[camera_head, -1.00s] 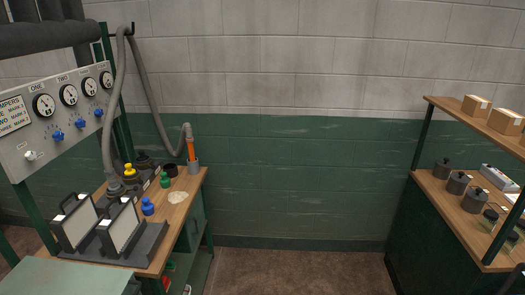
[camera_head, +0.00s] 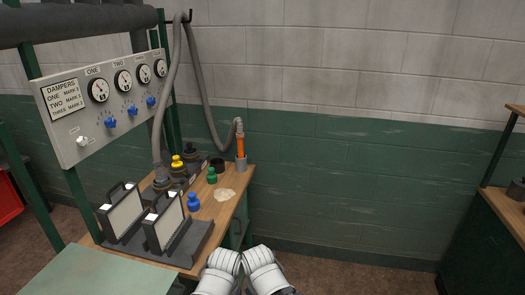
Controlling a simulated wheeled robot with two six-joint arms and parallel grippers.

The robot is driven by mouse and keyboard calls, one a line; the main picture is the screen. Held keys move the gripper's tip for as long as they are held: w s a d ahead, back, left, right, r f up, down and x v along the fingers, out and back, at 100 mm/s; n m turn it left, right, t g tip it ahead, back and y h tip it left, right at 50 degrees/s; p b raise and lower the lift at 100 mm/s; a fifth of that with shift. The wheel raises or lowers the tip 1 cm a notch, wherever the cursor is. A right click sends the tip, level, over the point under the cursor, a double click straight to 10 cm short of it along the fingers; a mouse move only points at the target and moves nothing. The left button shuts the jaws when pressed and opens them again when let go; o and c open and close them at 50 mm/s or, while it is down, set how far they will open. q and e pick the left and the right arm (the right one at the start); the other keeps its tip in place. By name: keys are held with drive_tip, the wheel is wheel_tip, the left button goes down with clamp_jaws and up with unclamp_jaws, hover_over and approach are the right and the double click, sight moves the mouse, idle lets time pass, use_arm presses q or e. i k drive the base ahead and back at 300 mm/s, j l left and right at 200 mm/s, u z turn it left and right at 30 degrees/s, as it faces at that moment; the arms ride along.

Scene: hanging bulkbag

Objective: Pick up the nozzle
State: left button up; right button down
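The nozzle (camera_head: 240,146) is an orange tube on the end of a grey hose (camera_head: 196,85). It stands upright in a grey cup-like holder (camera_head: 241,164) at the back right corner of the wooden bench (camera_head: 235,207). Its lower end is hidden in the holder. Two white rounded parts of my own arms show at the bottom edge, in front of the bench and well apart from the nozzle. No gripper fingers can be made out.
Blue (camera_head: 193,202), green (camera_head: 212,175) and yellow (camera_head: 177,162) bottles, a pale flat patch (camera_head: 225,195) and two framed panels in a dark stand (camera_head: 183,245) are on the bench. A gauge panel (camera_head: 105,105) stands left. Wooden shelves (camera_head: 505,207) are far right.

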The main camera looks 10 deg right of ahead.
sight(240, 136)
drive_tip(key=i+l, duration=0.45)
drive_tip(key=i, duration=0.2)
drive_tip(key=i+l, duration=0.45)
drive_tip(key=i, duration=0.2)
drive_tip(key=i+l, duration=0.45)
drive_tip(key=i, duration=0.25)
